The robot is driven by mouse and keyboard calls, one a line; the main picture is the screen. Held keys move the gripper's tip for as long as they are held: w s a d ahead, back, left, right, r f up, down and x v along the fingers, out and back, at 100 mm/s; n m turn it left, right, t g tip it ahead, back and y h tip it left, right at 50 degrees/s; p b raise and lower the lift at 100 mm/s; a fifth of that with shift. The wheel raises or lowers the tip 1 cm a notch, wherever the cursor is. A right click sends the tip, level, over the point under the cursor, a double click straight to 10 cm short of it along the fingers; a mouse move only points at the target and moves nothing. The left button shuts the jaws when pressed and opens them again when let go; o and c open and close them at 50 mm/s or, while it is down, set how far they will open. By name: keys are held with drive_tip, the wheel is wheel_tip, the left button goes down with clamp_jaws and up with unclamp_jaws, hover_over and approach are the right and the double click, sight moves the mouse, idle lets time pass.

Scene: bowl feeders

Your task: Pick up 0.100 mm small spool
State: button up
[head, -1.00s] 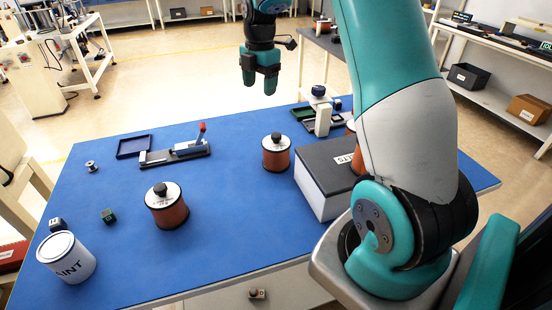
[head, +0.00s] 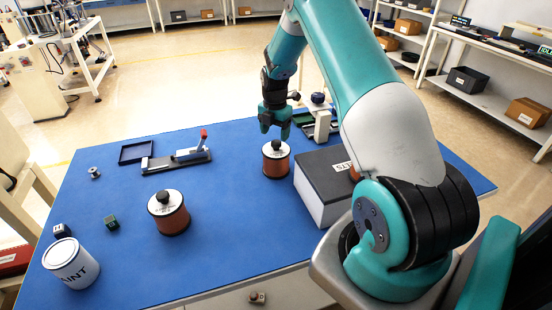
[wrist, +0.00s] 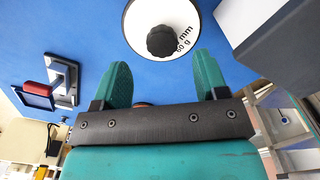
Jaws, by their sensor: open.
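A copper-wound spool (head: 276,162) with a white top and black knob stands upright on the blue table, left of the dark box. Its size is unreadable in the head view. A similar, larger-looking spool (head: 168,215) stands nearer the front left. My gripper (head: 274,132) is open and empty, pointing down just above and behind the first spool. In the wrist view a white spool top (wrist: 162,28) with a black knob lies ahead of my open fingers (wrist: 163,78); only "mm" and what looks like "60 g" can be read on its label. The fingers do not enclose the knob.
A clamp-like fixture (head: 178,159), a tray (head: 136,151), a small metal spool (head: 94,172) and a paint can (head: 71,263) are left. The middle front is clear.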

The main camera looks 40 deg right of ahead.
sight(276, 142)
drive_tip(key=f+p, duration=0.1)
drive_tip(key=f, duration=0.1)
drive_tip(key=f+p, duration=0.1)
drive_tip(key=f, duration=0.2)
drive_tip(key=shift+s+d, duration=0.1)
drive_tip(key=shift+d, duration=0.1)
clamp_jaws()
drive_tip(key=shift+r, duration=0.15)
